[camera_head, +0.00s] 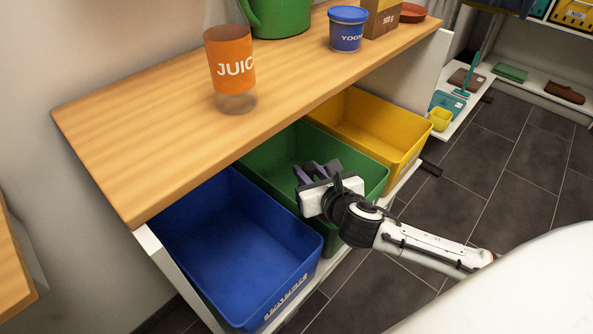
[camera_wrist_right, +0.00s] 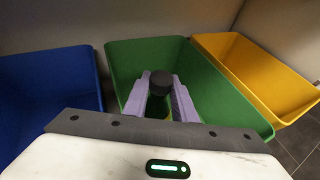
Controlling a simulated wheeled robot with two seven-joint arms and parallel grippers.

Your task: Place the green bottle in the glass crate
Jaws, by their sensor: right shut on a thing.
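My right gripper (camera_head: 313,172) is over the green crate (camera_head: 296,148), its purple fingers inside the crate's outline in the head view. In the right wrist view, the fingers (camera_wrist_right: 160,88) are shut on a bottle with a dark round cap (camera_wrist_right: 160,78); only the cap and a little green below it show. The bottle's body is hidden by the fingers, and I cannot tell how far it is above the crate floor. The green crate (camera_wrist_right: 215,85) stands between a blue and a yellow crate. No glass label is readable on it. My left gripper is not in view.
A blue crate (camera_head: 230,250) and a yellow crate (camera_head: 362,122) flank the green one. A wooden counter (camera_head: 160,130) overhangs their back, carrying an orange juice container (camera_head: 230,65), a blue yoghurt tub (camera_head: 347,32) and a green vessel (camera_head: 280,15). Dark floor lies at right.

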